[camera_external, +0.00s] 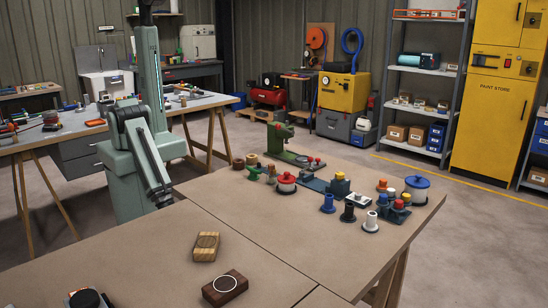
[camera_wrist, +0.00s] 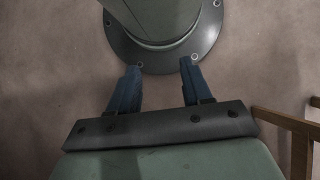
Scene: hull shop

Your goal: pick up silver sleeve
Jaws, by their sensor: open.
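A pale sleeve (camera_external: 371,221), whitish or silver, stands upright on a dark flange near the front right of the workbench in the external view. It looks like the silver sleeve. A black sleeve (camera_external: 348,213) and a blue sleeve (camera_external: 328,203) of like shape stand to its left. My gripper (camera_wrist: 162,68) shows in the wrist view with two blue fingers apart and nothing between them. It points at the floor and my own round base. My arm is folded down left of the workbench, far from the sleeves. The fingers cannot be made out in the external view.
The workbench (camera_external: 270,250) holds a light wood block (camera_external: 206,246) and a dark wood block (camera_external: 225,287). Behind the sleeves are a red-topped pot (camera_external: 287,183), a blue-lidded pot (camera_external: 417,188) and a green machine (camera_external: 283,145). The middle of the bench is clear.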

